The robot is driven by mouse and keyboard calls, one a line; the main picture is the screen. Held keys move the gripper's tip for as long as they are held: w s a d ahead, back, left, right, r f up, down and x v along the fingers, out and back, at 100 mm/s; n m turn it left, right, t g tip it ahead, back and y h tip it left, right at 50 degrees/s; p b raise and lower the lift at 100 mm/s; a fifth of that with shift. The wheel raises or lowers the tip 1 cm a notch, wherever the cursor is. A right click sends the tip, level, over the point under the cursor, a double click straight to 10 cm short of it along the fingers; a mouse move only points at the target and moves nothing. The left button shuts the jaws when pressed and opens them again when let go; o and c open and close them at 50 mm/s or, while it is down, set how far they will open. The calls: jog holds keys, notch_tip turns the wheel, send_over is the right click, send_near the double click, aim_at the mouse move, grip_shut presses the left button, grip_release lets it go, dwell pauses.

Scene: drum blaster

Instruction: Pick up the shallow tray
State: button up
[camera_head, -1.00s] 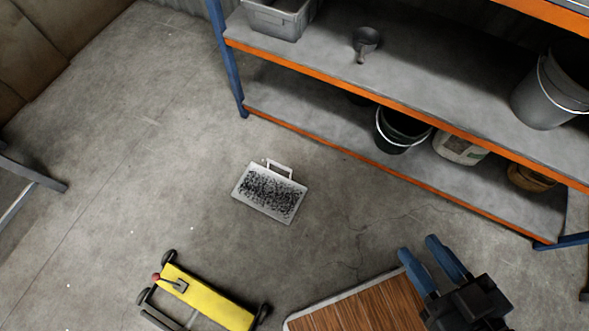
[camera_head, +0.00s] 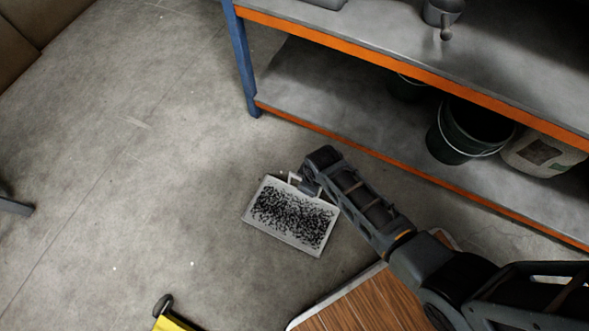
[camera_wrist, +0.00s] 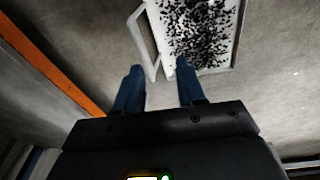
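The shallow tray (camera_head: 292,216) lies flat on the concrete floor in front of the shelf. It is pale grey with a looped handle, and dark granules cover its inside. In the wrist view the tray (camera_wrist: 237,50) is at the top right, with its handle (camera_wrist: 141,40) on its left side. My gripper (camera_wrist: 160,70) is open, with its two blue fingers apart. The right finger's tip overlaps the tray's edge in the picture, and the handle's lower end shows between the fingers. I cannot tell whether they touch. In the head view my arm hides the fingers and part of the handle.
A shelf with orange edges (camera_head: 330,145) and a blue post (camera_head: 241,70) stands behind the tray. A dark bucket (camera_head: 462,135) and a white tub (camera_head: 541,152) are on its lower level. A yellow item (camera_head: 172,322) is at the bottom.

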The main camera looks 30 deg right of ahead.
jog(key=shift+n+g, duration=0.4)
jog(key=shift+g, duration=0.5)
jog(key=w+f, duration=0.1)
jog(key=w+d+f+b, duration=0.2)
jog(key=w, duration=0.1)
notch_tip(320, 180, down, 2)
jog(key=shift+f+b, duration=0.15)
jog(key=shift+b, duration=0.75)
jog(key=f+b, duration=0.2)
jog(key=f, duration=0.1)
jog(key=f+b, duration=0.2)
jog(key=shift+w+a, duration=0.1)
jog(key=shift+w, duration=0.2)
grip_shut()
